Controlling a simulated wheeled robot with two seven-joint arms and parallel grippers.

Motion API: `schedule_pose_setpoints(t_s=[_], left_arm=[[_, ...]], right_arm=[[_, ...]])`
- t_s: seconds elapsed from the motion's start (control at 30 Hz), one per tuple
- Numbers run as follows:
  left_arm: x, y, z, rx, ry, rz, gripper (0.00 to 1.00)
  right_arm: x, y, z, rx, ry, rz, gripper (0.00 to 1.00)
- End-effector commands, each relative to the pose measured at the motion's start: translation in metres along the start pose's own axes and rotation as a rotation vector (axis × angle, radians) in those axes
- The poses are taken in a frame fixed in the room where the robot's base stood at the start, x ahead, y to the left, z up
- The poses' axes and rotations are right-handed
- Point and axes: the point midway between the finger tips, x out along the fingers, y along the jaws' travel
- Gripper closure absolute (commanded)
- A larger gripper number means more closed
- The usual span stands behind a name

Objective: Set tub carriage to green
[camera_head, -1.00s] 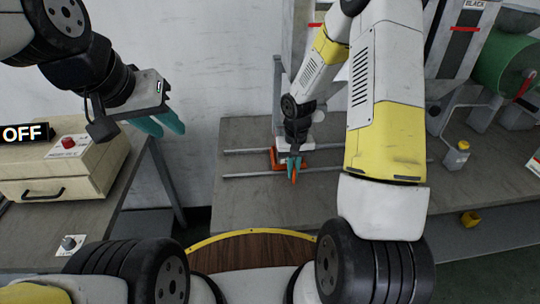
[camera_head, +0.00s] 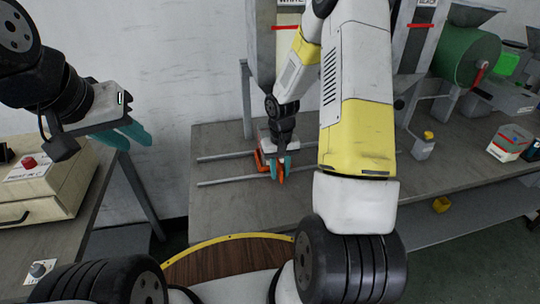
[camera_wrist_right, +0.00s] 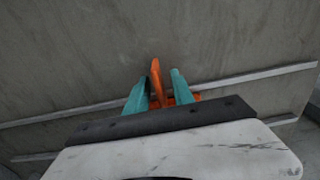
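The orange tub carriage (camera_head: 262,160) sits on two parallel metal rails on the right-hand bench. Its upright orange fin (camera_wrist_right: 157,80) stands between the two teal fingers of my right gripper (camera_wrist_right: 160,90). The fingers straddle the fin, with a narrow gap visible on its right side. In the head view my right gripper (camera_head: 281,167) reaches down onto the carriage and hides part of it. My left gripper (camera_head: 137,143) is empty, held in the air at the left with its teal fingers apart. A green drum (camera_head: 467,54) stands at the back right.
The rails (camera_head: 222,156) run left to right across the bench (camera_head: 230,205); my right arm hides their middle. Hoppers labelled WHITE (camera_head: 290,3) and BLACK (camera_head: 428,5) stand behind. A bright green panel (camera_head: 508,63) is at the right. A box with a red button (camera_head: 30,163) stands on the left table.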

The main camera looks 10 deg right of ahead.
Motion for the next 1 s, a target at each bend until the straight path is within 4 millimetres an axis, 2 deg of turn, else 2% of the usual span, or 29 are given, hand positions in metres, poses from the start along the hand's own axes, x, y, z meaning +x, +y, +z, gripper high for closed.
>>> schedule_pose_setpoints(t_s=[0.27,0.37,0.5,0.7,1.0], left_arm=[[0.0,0.0,0.0,0.0,0.0,0.0,0.71],[0.0,0.0,0.0,0.0,0.0,0.0,0.71],[0.0,0.0,0.0,0.0,0.0,0.0,0.71],[0.0,0.0,0.0,0.0,0.0,0.0,0.71],[0.0,0.0,0.0,0.0,0.0,0.0,0.71]], right_arm=[[-0.003,0.0,0.0,0.0,-0.001,0.0,0.71],[-0.013,0.0,0.0,0.0,0.001,0.0,0.71],[-0.039,-0.001,0.001,-0.001,0.003,0.0,0.71],[-0.041,-0.019,0.053,-0.004,-0.002,0.0,0.71],[-0.047,-0.043,0.118,-0.005,-0.001,0.0,0.71]])
